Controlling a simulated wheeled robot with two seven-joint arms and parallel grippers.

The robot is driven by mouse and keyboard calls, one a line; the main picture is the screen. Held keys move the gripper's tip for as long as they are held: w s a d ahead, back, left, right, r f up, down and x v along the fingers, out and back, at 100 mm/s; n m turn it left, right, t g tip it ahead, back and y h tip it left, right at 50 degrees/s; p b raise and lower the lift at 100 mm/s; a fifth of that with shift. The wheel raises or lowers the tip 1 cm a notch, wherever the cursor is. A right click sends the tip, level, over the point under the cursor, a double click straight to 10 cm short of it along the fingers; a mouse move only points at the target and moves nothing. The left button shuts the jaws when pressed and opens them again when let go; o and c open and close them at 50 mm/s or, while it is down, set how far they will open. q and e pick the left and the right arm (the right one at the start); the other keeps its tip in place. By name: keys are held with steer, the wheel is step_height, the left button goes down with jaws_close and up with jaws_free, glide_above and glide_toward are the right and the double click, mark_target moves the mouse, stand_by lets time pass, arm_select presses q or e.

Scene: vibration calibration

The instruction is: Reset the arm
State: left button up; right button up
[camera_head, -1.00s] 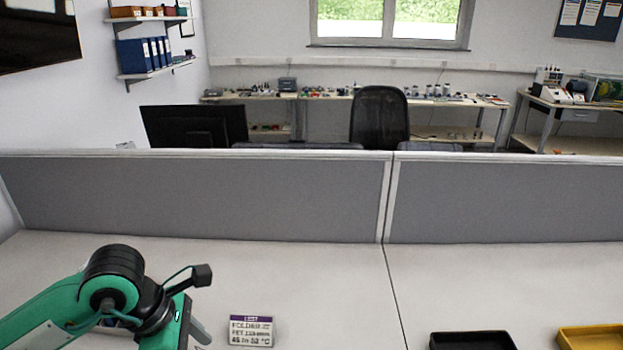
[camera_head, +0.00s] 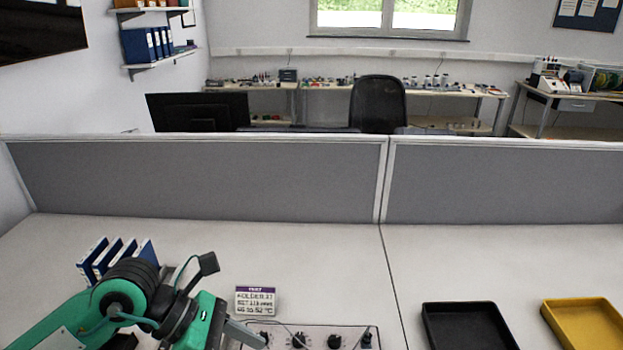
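My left arm comes in from the lower left in green and black. My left gripper (camera_head: 248,334) is at its end, low in the picture beside a panel with dark knobs. Its fingers are partly cut off and hidden, so I cannot tell whether it is open or shut. My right arm and gripper are not in view.
A control panel (camera_head: 315,338) with knobs lies at the bottom edge, with a small printed sign (camera_head: 256,301) behind it. Blue binders (camera_head: 100,257) stand behind my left arm. A black tray (camera_head: 468,326) and a yellow tray (camera_head: 588,325) lie right. A grey partition (camera_head: 200,182) closes the desk's back.

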arm_select(q)
steer(key=s+d+r+n+h, duration=0.2)
steer(key=d+r+n+h, duration=0.2)
steer(key=d+r+h, duration=0.35)
steer(key=w+a+r+n+t+h, duration=0.4)
steer(key=w+a+r+n+t, duration=0.25)
steer(key=n+t, duration=0.8)
steer(key=w+a+f+n+t+y, duration=0.55)
steer(key=a+n+t+y, duration=0.25)
steer(key=n+y, duration=0.75)
steer(key=a+f+n+g+y, duration=0.3)
steer(key=f+n, duration=0.2)
steer(key=f, duration=0.2)
steer(key=a+f+n+g+y, duration=0.2)
steer(key=a+f+n+y, duration=0.1)
steer(key=f+n, duration=0.25)
steer(key=s+f+n+g, duration=0.5)
steer(key=s+f+g, duration=0.9)
steer(key=s+f, duration=0.75)
step_height(320, 180, down, 29)
steer(key=s+a+f+g, duration=0.1)
steer(key=s+a+f, duration=0.1)
steer(key=s+f, duration=0.7)
steer(key=s+a+f+g, duration=0.1)
steer(key=s+a+f, duration=0.1)
steer(key=s+f, duration=0.8)
step_height(320, 180, down, 2)
steer(key=shift+f+m, duration=0.2)
steer(key=shift+m, duration=0.15)
